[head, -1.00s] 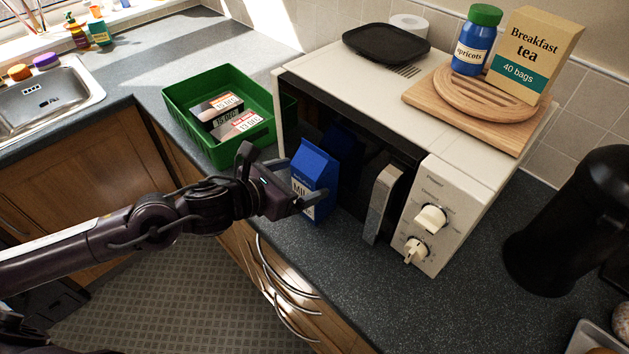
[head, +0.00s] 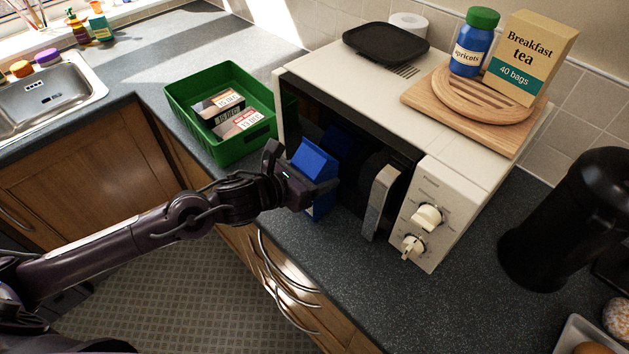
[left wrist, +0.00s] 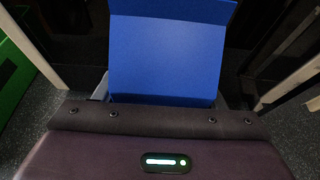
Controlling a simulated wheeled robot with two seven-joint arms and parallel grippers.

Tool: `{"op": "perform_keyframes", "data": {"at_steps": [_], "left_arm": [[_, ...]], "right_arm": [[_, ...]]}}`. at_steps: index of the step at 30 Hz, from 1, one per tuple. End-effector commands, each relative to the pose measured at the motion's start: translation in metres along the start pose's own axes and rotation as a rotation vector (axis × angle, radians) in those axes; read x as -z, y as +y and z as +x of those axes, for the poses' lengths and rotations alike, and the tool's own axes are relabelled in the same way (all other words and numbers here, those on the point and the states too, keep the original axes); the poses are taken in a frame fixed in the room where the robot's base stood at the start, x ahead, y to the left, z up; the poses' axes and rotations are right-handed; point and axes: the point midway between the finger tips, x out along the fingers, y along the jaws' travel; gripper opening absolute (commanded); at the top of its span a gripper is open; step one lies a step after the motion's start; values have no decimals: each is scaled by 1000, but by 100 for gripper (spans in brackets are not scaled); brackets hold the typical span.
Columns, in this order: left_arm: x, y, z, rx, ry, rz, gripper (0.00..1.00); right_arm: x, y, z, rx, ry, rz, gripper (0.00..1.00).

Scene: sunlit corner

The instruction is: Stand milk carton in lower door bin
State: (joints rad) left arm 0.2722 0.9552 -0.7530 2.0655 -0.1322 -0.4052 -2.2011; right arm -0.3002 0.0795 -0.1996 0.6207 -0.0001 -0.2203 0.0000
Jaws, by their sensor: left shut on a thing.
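The blue milk carton (head: 316,160) stands upright on the dark worktop, close in front of the microwave. My left gripper (head: 318,186) is shut on the carton and hides much of its front and its label. In the left wrist view the carton (left wrist: 166,55) fills the middle, between the fingers (left wrist: 164,95). No door bin or fridge is in view. My right gripper is not in view.
The microwave (head: 428,218) stands right behind the carton. A green crate (head: 207,150) with several packs is to its left. A wooden board (head: 420,97) with a jar and tea box lies on the microwave. A black cylinder (head: 565,220) stands at right. The worktop (head: 350,285) in front is clear.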

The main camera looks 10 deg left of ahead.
Motion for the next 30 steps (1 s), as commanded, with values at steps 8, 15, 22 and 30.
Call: {"op": "perform_keyframes", "data": {"at_steps": [8,15,22,30], "left_arm": [[-2,1,0,-1,-5,2,18],[-4,1,-1,-1,-5,1,18],[-21,1,-8,0,-8,4,18],[-64,1,-25,-1,-11,6,18]], "right_arm": [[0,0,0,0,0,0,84],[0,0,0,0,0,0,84],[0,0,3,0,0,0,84],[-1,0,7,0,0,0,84]]}}
